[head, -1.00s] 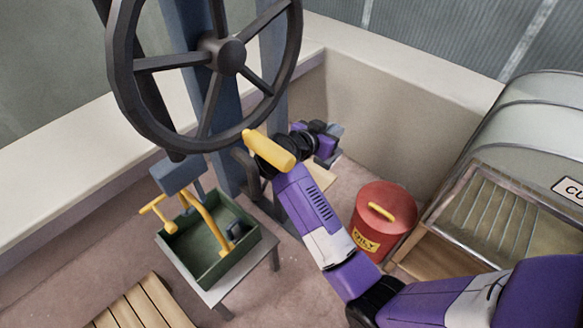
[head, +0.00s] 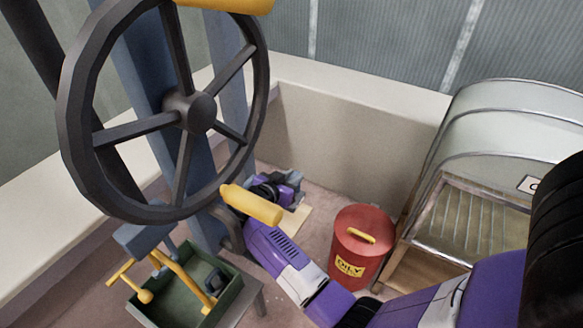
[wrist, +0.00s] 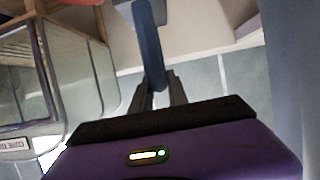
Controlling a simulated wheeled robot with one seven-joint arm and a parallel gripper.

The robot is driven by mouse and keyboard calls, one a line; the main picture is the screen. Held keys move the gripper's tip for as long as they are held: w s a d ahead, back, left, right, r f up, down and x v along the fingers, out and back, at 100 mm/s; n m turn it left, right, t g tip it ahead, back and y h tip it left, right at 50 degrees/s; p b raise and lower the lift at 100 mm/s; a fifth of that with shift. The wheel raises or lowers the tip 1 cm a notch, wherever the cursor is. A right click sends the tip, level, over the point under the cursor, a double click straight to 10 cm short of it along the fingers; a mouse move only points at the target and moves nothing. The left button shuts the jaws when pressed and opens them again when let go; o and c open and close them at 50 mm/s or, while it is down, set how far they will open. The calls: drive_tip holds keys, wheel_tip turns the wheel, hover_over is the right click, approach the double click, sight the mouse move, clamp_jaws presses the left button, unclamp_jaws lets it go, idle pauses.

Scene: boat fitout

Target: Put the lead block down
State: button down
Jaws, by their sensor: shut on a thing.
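My gripper (head: 285,189) is far from the head camera, beyond the dark wheel, low over the floor near the corner of the walls. In the wrist view the two grey fingers (wrist: 160,92) are shut on a blue-grey bar (wrist: 151,45). It looks like the grip of the lead block, whose grey body (wrist: 125,3) is cut off at the top edge. In the head view the block is a small grey shape (head: 297,177) at the gripper, partly hidden. I cannot tell whether it touches anything below. A pale board (head: 294,222) lies on the floor close below the gripper.
A large dark spoked wheel (head: 190,112) and a yellow handle (head: 252,205) stand in front of my arm. A red lidded bin (head: 362,245) is to the right, beside a glazed wooden hatch (head: 470,225).

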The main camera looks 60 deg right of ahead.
sight(301, 195)
wheel_tip(301, 195, down, 10)
drive_tip(key=shift+f+b, duration=0.15)
drive_tip(key=shift+b, duration=0.85)
drive_tip(key=c, duration=1.7)
unclamp_jaws()
drive_tip(key=shift+f, duration=0.25)
drive_tip(key=o, duration=0.4)
